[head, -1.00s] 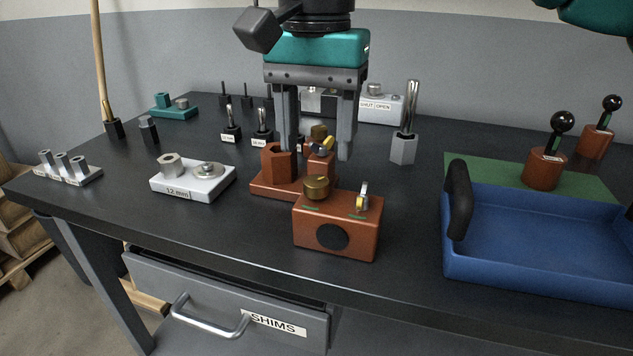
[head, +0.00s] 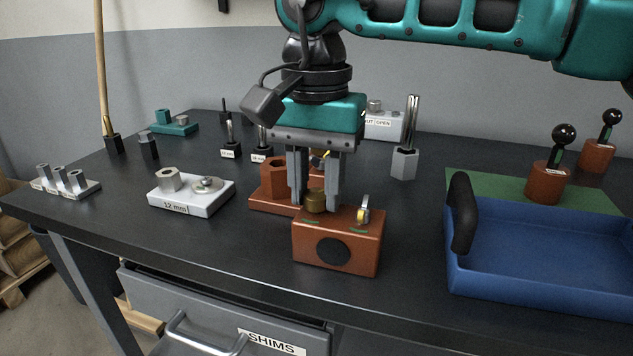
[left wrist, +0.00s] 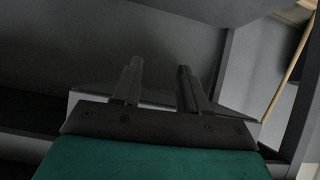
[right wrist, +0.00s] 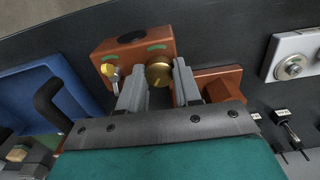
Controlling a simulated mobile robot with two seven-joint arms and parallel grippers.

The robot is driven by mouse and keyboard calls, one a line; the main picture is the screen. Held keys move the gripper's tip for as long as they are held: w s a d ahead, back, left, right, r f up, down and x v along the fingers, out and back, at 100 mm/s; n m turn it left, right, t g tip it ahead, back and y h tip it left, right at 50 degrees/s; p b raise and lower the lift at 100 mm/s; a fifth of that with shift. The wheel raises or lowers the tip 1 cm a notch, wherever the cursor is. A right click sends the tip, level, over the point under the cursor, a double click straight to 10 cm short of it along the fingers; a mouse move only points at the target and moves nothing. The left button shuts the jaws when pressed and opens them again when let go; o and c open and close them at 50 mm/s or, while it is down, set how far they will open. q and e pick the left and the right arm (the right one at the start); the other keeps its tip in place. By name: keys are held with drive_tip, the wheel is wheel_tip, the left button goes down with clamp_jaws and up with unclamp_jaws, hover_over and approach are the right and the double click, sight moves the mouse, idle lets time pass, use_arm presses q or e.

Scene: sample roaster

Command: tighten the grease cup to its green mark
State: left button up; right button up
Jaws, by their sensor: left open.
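The grease cup, a round brass cap (head: 316,203), sits on top of the front orange-brown block (head: 310,251). The cap also shows in the right wrist view (right wrist: 158,73). Green marks (head: 311,221) lie on the block's top edge, one in front of the cap. My right gripper (head: 314,204) points down, its open fingers on either side of the cap; contact cannot be told. In the right wrist view the fingers (right wrist: 158,80) flank the cap, with narrow gaps visible. My left gripper (left wrist: 160,75) is open and empty against dark grey surfaces.
A small lever with a yellow part (head: 363,212) stands right of the cap. Another orange-brown fixture (head: 268,202) is just behind. A blue tray (head: 540,283) with a black handle is right; a white 12 mm block (head: 190,202) is left. Dark tabletop (head: 412,225) is clear between block and tray.

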drive_tip(key=c, duration=0.5)
